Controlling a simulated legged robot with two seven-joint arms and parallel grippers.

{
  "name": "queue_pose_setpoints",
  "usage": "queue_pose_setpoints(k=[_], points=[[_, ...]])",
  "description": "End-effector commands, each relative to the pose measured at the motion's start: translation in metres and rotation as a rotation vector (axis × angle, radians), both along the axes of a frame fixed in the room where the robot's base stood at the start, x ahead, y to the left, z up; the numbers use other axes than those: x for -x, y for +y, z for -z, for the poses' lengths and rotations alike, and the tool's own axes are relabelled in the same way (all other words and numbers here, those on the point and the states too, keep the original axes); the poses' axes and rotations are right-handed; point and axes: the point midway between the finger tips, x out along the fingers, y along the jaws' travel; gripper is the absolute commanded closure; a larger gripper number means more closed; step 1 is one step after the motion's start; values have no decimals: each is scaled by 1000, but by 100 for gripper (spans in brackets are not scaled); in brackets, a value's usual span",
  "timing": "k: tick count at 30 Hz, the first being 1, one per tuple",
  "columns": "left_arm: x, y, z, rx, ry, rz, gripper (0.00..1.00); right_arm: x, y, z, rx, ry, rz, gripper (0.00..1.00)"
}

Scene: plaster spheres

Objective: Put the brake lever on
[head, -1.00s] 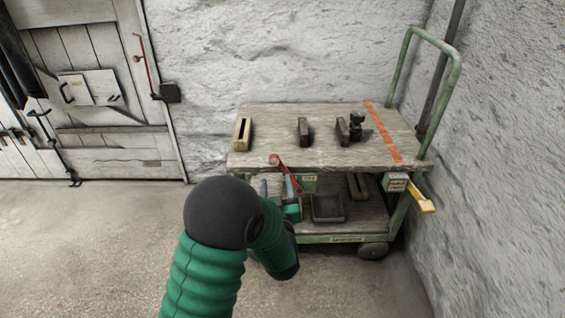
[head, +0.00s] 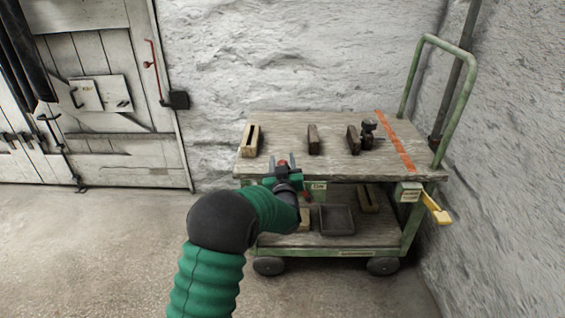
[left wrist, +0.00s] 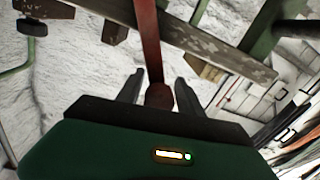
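A red lever with a round red knob (head: 283,162) is at the front edge of the green cart (head: 345,252). It also shows in the left wrist view as a red bar (left wrist: 151,45) ending in the knob. A yellow-handled lever (head: 436,207) sticks out at the cart's right end, beside a labelled box (head: 408,192); I cannot read the labels or tell which lever is the brake. My left gripper (head: 284,164) is open, its fingers on either side of the red knob, with small gaps in the left wrist view (left wrist: 158,92). My right gripper is not in view.
The cart's wooden top (head: 335,165) carries a slotted block (head: 250,141), dark blocks (head: 313,140) and a black metal part (head: 369,133). An orange stripe (head: 394,140) crosses its right side. A dark tray (head: 337,219) lies on the lower shelf. Stone walls stand behind and right; floor at left is clear.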

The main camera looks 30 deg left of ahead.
Motion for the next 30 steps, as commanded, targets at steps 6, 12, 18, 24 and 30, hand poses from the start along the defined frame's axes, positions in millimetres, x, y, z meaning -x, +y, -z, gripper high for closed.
queue_pose_setpoints(k=[6,12,18,24,30], points=[[0,0,0,0,0,0,87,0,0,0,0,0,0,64],[1,0,0,0,0,-1,100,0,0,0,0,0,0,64],[1,1,0,-1,1,-2,100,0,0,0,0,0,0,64],[1,1,1,-1,1,-3,100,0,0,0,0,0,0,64],[1,1,1,-1,1,-3,100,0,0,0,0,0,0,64]])
